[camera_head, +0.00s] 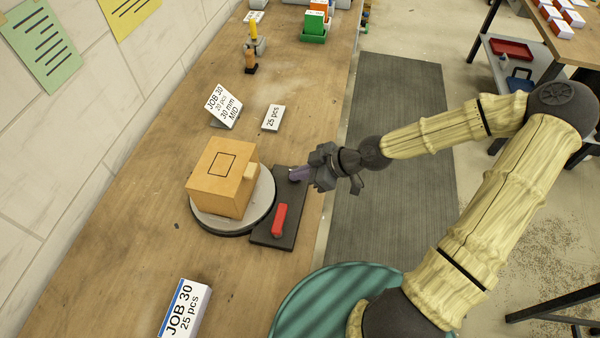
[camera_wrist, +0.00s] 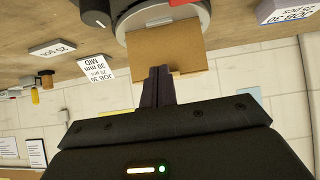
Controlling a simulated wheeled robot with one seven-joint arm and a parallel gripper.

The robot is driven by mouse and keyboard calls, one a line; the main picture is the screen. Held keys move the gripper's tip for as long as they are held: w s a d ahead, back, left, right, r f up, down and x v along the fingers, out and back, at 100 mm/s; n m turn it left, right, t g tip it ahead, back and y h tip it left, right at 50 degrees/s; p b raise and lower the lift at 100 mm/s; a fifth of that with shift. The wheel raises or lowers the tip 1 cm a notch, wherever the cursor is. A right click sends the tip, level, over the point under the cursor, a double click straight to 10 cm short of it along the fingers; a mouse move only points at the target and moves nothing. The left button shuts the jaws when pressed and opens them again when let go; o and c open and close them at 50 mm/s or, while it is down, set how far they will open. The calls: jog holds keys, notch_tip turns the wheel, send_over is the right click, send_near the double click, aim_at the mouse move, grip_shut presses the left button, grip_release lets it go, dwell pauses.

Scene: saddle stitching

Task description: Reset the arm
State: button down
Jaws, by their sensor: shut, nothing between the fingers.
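My gripper (camera_head: 300,174) is shut and empty. My arm reaches in from the right side. In the wrist view the closed dark fingers (camera_wrist: 158,86) point toward the tan block (camera_wrist: 168,46), with no visible contact. In the head view the tan block (camera_head: 215,185) sits on a round grey turntable (camera_head: 265,200). A red lever (camera_head: 280,218) lies on the dark base plate (camera_head: 288,238) beside it.
A white box labelled JOB 30 (camera_head: 185,308) stands at the near edge of the wooden bench (camera_head: 110,235). A yellow-topped tool (camera_head: 252,48) and a green bin (camera_head: 313,30) are farther back.

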dwell(0.4)
jog(key=s+d+f+m+g+h, duration=0.2)
jog(key=s+d+f+m+h, duration=0.1)
jog(key=s+d+m+h, duration=0.4)
jog(key=s+d+r+m+t+h, duration=0.1)
jog(key=d+r+m, duration=0.2)
jog(key=r, duration=0.3)
jog(key=d+r+m+h, duration=0.1)
jog(key=d+r+m, duration=0.2)
jog(key=r+m, duration=0.2)
jog(key=shift+s+d+r+t+h, duration=0.25)
jog(key=shift+s+r+t+h, duration=0.1)
jog(key=shift+r+t+h, duration=0.05)
dwell(0.5)
